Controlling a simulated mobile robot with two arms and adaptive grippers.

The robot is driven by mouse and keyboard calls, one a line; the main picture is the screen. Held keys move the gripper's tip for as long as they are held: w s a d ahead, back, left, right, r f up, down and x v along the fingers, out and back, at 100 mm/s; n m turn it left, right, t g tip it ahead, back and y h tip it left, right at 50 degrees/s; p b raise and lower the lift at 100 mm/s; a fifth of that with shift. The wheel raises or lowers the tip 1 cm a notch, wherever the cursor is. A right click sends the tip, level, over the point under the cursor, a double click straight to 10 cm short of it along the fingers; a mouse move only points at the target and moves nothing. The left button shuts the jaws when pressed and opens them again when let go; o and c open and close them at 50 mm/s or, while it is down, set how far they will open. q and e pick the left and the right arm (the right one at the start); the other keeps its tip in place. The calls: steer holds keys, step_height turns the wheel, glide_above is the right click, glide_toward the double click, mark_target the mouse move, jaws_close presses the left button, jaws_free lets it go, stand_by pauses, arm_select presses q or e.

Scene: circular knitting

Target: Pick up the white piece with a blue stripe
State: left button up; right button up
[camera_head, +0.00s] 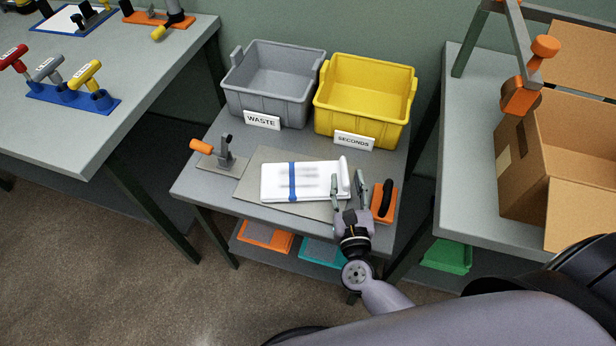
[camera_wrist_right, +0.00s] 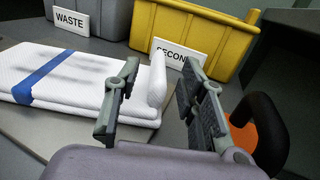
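The white piece with a blue stripe (camera_head: 318,182) lies folded flat on a grey board on the small table in the head view. Its right end has a raised, rolled edge. It also shows at the left of the right wrist view (camera_wrist_right: 90,88). My right gripper (camera_head: 348,180) is at this right end, its fingers apart. In the right wrist view the gripper (camera_wrist_right: 155,95) has the raised edge beyond and between its fingers; whether they touch it I cannot tell. My left gripper is not in view.
A grey WASTE bin (camera_head: 290,107) and a yellow SECONDS bin (camera_head: 365,122) stand behind the piece. An orange tool with a black handle (camera_head: 384,203) is close right of my right gripper. A clamp (camera_head: 222,155) stands at the left. A cardboard box (camera_head: 520,170) is on the right table.

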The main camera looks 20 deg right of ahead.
mark_target(345, 169)
steer(key=x, duration=0.4)
steer(key=shift+w+p, duration=0.15)
steer(key=shift+p, duration=0.25)
steer(key=shift+r, duration=0.1)
steer(key=shift+c, duration=0.5)
jaws_close()
